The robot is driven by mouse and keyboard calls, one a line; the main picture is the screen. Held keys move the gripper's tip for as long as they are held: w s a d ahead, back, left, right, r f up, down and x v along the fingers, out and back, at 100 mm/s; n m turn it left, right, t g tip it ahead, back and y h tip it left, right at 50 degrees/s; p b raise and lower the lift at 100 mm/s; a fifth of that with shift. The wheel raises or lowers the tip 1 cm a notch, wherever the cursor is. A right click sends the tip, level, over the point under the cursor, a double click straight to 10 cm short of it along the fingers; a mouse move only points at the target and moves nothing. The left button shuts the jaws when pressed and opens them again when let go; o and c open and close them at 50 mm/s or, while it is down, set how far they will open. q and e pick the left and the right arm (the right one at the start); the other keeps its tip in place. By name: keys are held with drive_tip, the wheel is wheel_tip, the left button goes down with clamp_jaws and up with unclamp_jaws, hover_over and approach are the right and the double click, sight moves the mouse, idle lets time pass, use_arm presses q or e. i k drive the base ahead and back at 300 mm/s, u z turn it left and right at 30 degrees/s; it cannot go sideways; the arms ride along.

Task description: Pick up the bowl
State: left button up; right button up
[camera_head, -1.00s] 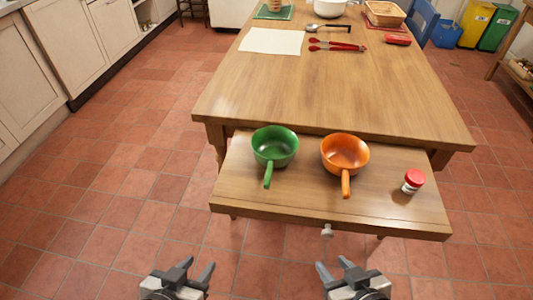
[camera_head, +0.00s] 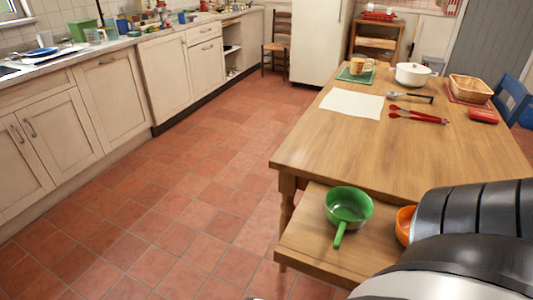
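A green bowl with a handle (camera_head: 349,206) sits upright on the pulled-out drawer or shelf (camera_head: 305,240) at the table's near end. Its handle points toward me. An orange bowl (camera_head: 403,224) stands to its right, mostly hidden behind a large dark and silver link of my arm at the lower right. A white bowl-like pot (camera_head: 412,74) stands far back on the table. Neither gripper's fingers show in this view, so their state and distance from the bowls are hidden.
The wooden table (camera_head: 400,150) holds a white sheet (camera_head: 352,104), red tongs (camera_head: 418,116), a ladle (camera_head: 408,97) and a basket (camera_head: 470,89). Cabinets (camera_head: 115,95) line the left wall. The tiled floor (camera_head: 170,220) between them and the table is clear.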

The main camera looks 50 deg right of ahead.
sight(348, 208)
drive_tip(key=u, duration=0.25)
drive_tip(key=i, duration=1.8)
drive_tip(key=z, duration=3.35)
